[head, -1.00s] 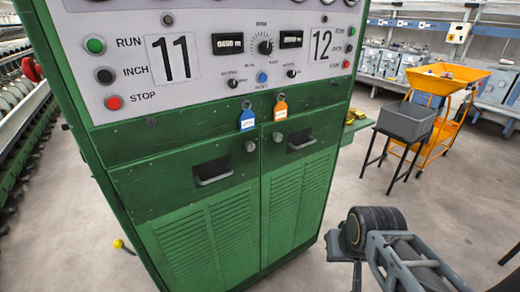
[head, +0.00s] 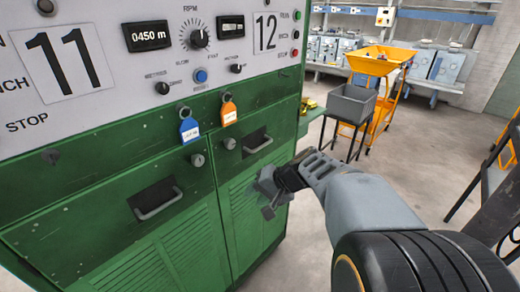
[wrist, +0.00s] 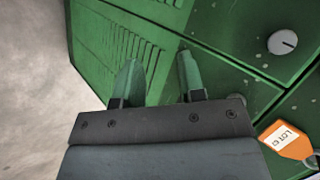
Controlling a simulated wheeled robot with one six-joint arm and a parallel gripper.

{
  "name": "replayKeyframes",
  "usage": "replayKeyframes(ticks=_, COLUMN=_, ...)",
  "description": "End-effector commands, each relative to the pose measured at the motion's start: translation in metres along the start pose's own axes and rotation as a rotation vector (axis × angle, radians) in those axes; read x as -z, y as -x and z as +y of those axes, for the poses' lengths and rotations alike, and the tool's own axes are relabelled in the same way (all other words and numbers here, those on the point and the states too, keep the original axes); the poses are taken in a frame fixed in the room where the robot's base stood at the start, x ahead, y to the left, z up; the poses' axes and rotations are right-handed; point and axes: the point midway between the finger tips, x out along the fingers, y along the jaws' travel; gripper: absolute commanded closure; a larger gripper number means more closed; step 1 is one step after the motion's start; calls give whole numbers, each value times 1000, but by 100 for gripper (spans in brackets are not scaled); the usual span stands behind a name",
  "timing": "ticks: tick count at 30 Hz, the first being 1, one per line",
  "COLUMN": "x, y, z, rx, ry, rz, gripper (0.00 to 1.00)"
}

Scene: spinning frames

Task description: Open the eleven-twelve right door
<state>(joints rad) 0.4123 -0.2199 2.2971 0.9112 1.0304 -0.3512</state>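The green cabinet's right door (head: 238,195), under the 11–12 panel, is louvred and looks closed. Its bar handle (head: 258,146) sits in a dark recess near the top, with a round lock knob (head: 229,143) to its left. My gripper (head: 265,197) is in front of this door, below the handle and apart from it. In the wrist view its two fingers (wrist: 158,80) are spread with nothing between them. The louvres (wrist: 122,38) and a lock knob (wrist: 283,42) show there. The handle is not seen in the wrist view.
The left door (head: 140,240) has its own handle (head: 157,204) and looks closed. A blue tag (head: 189,128) and an orange tag (head: 228,112) hang above the doors. A grey bin (head: 352,103) on a stand and an orange cart (head: 380,62) stand to the right. Floor between is clear.

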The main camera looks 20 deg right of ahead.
Motion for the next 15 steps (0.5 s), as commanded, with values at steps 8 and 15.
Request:
replayKeyframes(ticks=8, x=111, y=36, z=28, rx=399, ry=-282, rz=286, gripper=63)
replayKeyframes(ticks=15, x=152, y=60, z=46, rx=529, ry=-354, rz=431, gripper=63)
